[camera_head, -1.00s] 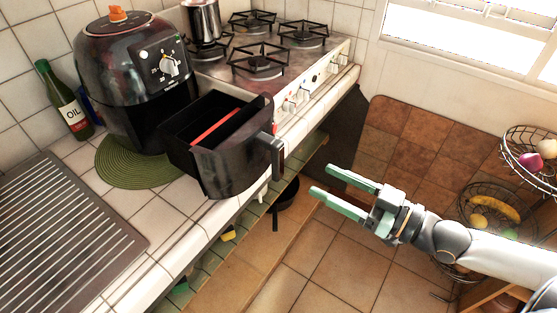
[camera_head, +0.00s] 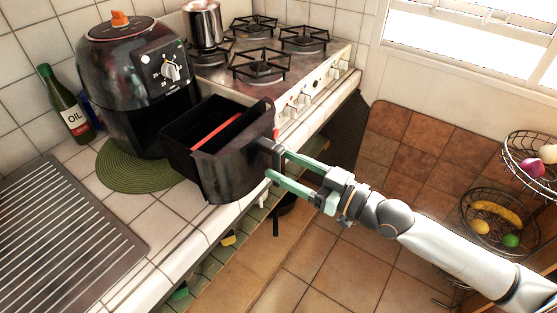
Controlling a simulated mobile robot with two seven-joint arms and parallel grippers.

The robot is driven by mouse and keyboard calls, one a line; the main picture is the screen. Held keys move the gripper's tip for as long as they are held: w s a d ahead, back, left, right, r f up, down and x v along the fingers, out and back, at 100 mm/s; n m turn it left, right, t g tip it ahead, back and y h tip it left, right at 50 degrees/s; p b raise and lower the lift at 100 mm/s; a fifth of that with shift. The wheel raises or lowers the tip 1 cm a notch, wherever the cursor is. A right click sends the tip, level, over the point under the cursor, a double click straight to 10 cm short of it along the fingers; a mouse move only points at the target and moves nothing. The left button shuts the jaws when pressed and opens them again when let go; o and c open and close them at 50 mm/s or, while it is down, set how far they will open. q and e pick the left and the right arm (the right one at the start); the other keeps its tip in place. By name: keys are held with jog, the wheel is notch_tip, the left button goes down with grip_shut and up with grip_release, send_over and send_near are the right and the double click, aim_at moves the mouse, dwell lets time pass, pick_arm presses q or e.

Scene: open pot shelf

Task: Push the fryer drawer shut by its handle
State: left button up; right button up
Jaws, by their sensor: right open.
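The black air fryer (camera_head: 140,85) stands on the tiled counter at the upper left. Its drawer (camera_head: 222,170) is pulled out toward the counter's front edge, with a red strip inside. The drawer's dark handle (camera_head: 268,148) sticks out at its front right. My right gripper (camera_head: 278,167) is open, its two green fingers reaching left at the handle. One fingertip is just by the handle and the other is below it. I cannot tell whether they touch it. My left gripper is not in view.
A green mat (camera_head: 138,170) lies under the fryer, with an oil bottle (camera_head: 68,105) beside it. A stove (camera_head: 310,75) with a metal pot (camera_head: 203,25) stands behind the drawer. Wire fruit baskets (camera_head: 497,220) are at the right. Open shelves lie below the counter.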

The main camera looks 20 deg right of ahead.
jog(key=shift+x, duration=1.15)
grip_shut()
dwell(0.7)
